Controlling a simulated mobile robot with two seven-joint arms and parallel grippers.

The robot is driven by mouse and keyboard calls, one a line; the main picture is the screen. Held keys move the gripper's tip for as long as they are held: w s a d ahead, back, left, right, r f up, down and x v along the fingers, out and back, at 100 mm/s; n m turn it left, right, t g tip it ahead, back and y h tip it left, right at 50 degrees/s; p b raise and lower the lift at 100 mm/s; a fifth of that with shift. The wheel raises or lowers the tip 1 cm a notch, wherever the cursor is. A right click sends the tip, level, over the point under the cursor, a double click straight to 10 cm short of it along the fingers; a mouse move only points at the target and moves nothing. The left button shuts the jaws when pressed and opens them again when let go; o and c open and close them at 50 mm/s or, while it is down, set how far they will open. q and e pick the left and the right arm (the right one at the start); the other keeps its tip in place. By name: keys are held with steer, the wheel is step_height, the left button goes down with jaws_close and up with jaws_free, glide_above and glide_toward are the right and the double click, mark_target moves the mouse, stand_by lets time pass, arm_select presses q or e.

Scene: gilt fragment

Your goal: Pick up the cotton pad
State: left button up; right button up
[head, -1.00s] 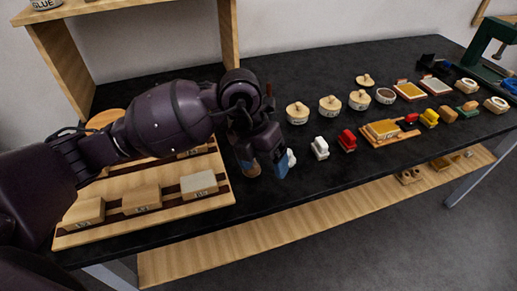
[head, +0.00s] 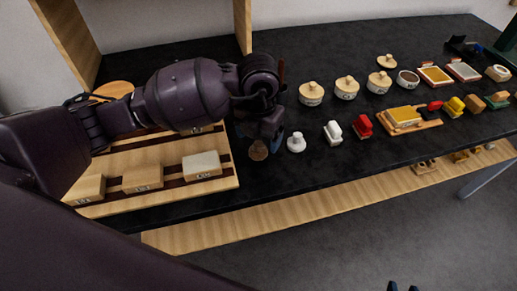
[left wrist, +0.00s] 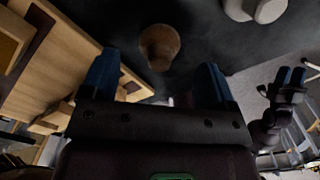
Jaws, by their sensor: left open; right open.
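A small white, round, knobbed thing (head: 296,143) stands on the black bench and looks most like the cotton pad, though I cannot be sure. It shows grey at the top of the left wrist view (left wrist: 262,8). A small brown round thing (head: 258,150) stands just left of it. My left gripper (head: 265,128) is open and points down above the brown thing. In the left wrist view the brown thing (left wrist: 160,46) lies ahead, between the lines of the open fingers (left wrist: 158,82), apart from them. My right gripper (left wrist: 288,77) is open and empty, away from the bench.
A wooden board (head: 215,185) with several labelled blocks lies left of the gripper. A white block-like tool (head: 333,133), a red one (head: 363,126) and lidded pots (head: 311,93) stand to the right. The bench's front edge is close, with a wooden shelf (head: 240,221) below.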

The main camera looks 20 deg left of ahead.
mark_target(258, 143)
arm_select(q)
step_height(258, 143, down, 4)
steer(key=shift+s+f, duration=0.1)
steer(key=shift+s, duration=0.05)
steer(key=c, duration=1)
